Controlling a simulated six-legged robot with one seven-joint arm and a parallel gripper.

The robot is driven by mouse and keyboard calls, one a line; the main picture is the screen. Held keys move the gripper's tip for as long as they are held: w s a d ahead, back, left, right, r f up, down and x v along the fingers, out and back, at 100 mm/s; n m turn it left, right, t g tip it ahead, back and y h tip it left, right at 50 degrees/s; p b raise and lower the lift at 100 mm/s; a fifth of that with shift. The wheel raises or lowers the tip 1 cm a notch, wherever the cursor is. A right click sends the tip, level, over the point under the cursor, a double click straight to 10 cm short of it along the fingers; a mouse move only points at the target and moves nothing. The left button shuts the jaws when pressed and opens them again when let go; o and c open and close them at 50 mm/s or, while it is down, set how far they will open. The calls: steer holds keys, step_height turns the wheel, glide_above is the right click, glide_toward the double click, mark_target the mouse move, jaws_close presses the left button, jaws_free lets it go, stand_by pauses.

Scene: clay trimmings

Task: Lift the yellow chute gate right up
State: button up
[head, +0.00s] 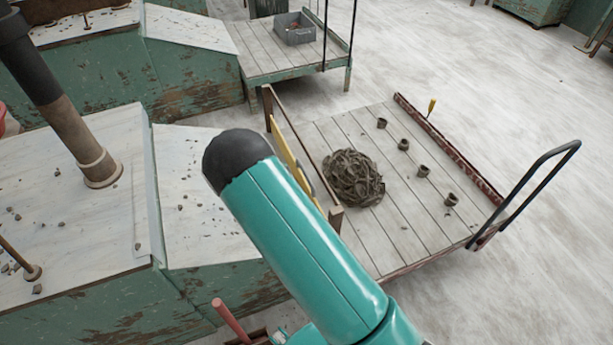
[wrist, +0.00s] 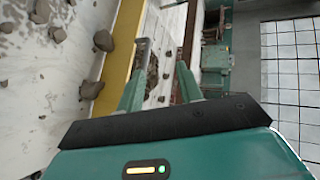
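The yellow chute gate (head: 289,152) stands between two brown posts at the near edge of the slatted platform in the head view. My teal arm crosses in front and hides part of it. In the wrist view the yellow gate (wrist: 122,58) runs as a long band left of my gripper (wrist: 162,58). My gripper is open, with its two fingers apart and nothing seen held between them. The left finger overlaps or lies close beside the gate's edge; I cannot tell whether they touch. My gripper is hidden in the head view.
A tangled clay heap (head: 353,178) and several small cups (head: 423,171) lie on the slatted platform (head: 400,235). A yellow-handled tool (head: 432,106) stands at its far rail. Clay lumps (wrist: 103,40) lie left of the gate. Pale floor at the right is open.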

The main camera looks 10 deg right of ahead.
mark_target(307, 174)
steer(key=s+d+f+m+t+h, duration=0.2)
steer(key=s+d+f+m+h, duration=0.15)
steer(key=f, duration=0.65)
steer(key=shift+n, duration=0.35)
steer(key=x, duration=1.2)
steer(key=shift+w+a, duration=0.15)
steer(key=shift+w, duration=0.15)
jaws_close()
